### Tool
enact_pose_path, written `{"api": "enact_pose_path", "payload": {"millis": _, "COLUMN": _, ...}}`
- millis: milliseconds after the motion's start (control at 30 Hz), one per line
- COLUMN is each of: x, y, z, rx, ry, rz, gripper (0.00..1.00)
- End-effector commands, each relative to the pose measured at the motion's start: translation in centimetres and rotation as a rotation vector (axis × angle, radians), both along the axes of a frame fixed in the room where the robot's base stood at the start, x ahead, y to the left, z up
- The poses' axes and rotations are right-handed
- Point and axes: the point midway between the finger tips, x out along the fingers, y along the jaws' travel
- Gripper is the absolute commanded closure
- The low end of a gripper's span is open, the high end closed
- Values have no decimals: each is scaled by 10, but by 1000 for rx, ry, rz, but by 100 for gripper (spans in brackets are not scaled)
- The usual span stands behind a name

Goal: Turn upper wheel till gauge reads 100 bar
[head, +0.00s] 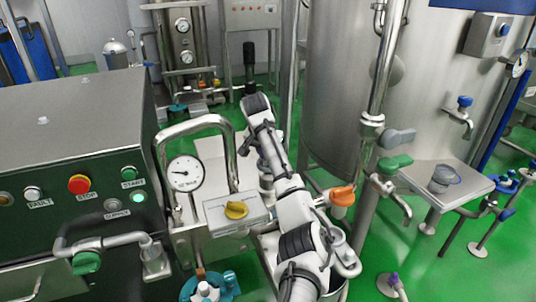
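A round white pressure gauge (184,173) stands at the left of centre beside a bent steel pipe. Its needle points left; the figures are too small to read. A teal handwheel (188,289) with a pale hub shows at the bottom edge, partly cut off. I cannot tell whether it is the upper wheel, and no second wheel shows clearly beside it. My white and grey arm (295,208) rises from the bottom centre, right of the gauge. My gripper cannot be made out, so its contact with any wheel is not shown.
A grey box with a yellow knob (236,210) sits between gauge and arm. The control cabinet (70,110) with a red button (79,184) fills the left. A large steel tank (335,90) and an orange-handled valve (342,195) are right of the arm. Green floor shows at lower right.

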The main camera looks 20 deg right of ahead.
Motion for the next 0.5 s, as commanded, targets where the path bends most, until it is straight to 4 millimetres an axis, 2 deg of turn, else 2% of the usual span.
{"api": "enact_pose_path", "payload": {"millis": 133, "x": -2, "y": 4, "z": 11, "rx": -1, "ry": -3, "rz": 2, "gripper": 66}}
{"api": "enact_pose_path", "payload": {"millis": 233, "x": -7, "y": 8, "z": 26, "rx": 0, "ry": -4, "rz": 2, "gripper": 66}}
{"api": "enact_pose_path", "payload": {"millis": 467, "x": -23, "y": 23, "z": 78, "rx": -1, "ry": -6, "rz": 2, "gripper": 66}}
{"api": "enact_pose_path", "payload": {"millis": 500, "x": -26, "y": 22, "z": 93, "rx": -5, "ry": -5, "rz": 0, "gripper": 66}}
